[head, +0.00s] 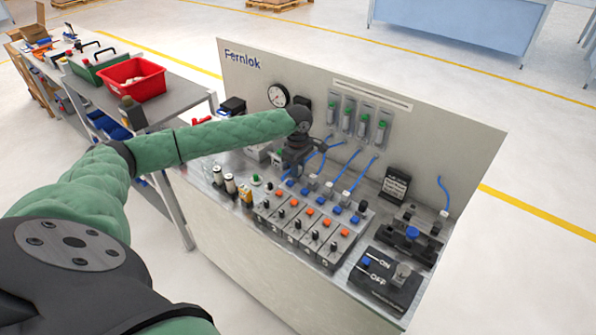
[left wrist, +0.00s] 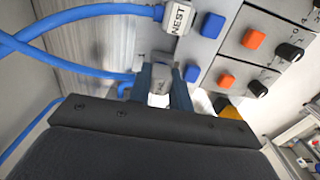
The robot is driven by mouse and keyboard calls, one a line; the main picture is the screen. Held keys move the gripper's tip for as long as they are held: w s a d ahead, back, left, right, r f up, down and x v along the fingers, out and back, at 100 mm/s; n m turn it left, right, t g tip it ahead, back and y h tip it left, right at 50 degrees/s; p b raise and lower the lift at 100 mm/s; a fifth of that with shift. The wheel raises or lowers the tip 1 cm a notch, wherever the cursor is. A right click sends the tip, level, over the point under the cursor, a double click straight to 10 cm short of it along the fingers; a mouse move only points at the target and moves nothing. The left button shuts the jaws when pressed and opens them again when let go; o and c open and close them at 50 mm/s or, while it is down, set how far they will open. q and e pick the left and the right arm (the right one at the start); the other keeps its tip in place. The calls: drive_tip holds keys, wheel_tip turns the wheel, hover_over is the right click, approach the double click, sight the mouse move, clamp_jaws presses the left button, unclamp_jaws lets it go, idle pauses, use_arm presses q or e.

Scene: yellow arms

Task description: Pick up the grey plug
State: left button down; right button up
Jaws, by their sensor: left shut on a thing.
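My left gripper (left wrist: 162,75) is shut on a light grey plug (left wrist: 159,92) in the left wrist view, with one finger on each side of it. A blue hose runs in from the left beside the fingers. In the head view my left gripper (head: 293,172) reaches down at the back row of the control panel, and the held plug is hidden there. Another grey plug (left wrist: 177,18), with a dark label, sits close by with its own blue hose. I cannot tell whether the held plug is still seated. My right gripper is not in view.
The bench panel has several modules with orange and blue buttons (head: 309,210) and black knobs. More hosed plugs (head: 328,188) stand right of my gripper. A backboard (head: 450,140) rises behind. A red bin (head: 132,80) stands on the left table.

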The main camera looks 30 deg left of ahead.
sight(300, 167)
use_arm(q)
drive_tip(key=shift+r, duration=0.15)
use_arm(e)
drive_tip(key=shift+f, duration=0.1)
use_arm(q)
drive_tip(key=shift+r+b, duration=0.2)
drive_tip(key=shift+b, duration=0.15)
drive_tip(key=r+b, duration=0.2)
drive_tip(key=r, duration=0.1)
drive_tip(key=shift+w+d+r, duration=0.1)
drive_tip(key=shift+d+r, duration=0.05)
drive_tip(key=shift+d, duration=0.2)
drive_tip(key=d+r+b, duration=0.3)
drive_tip(key=d+r, duration=0.4)
drive_tip(key=d, duration=0.4)
drive_tip(key=shift+b, duration=0.3)
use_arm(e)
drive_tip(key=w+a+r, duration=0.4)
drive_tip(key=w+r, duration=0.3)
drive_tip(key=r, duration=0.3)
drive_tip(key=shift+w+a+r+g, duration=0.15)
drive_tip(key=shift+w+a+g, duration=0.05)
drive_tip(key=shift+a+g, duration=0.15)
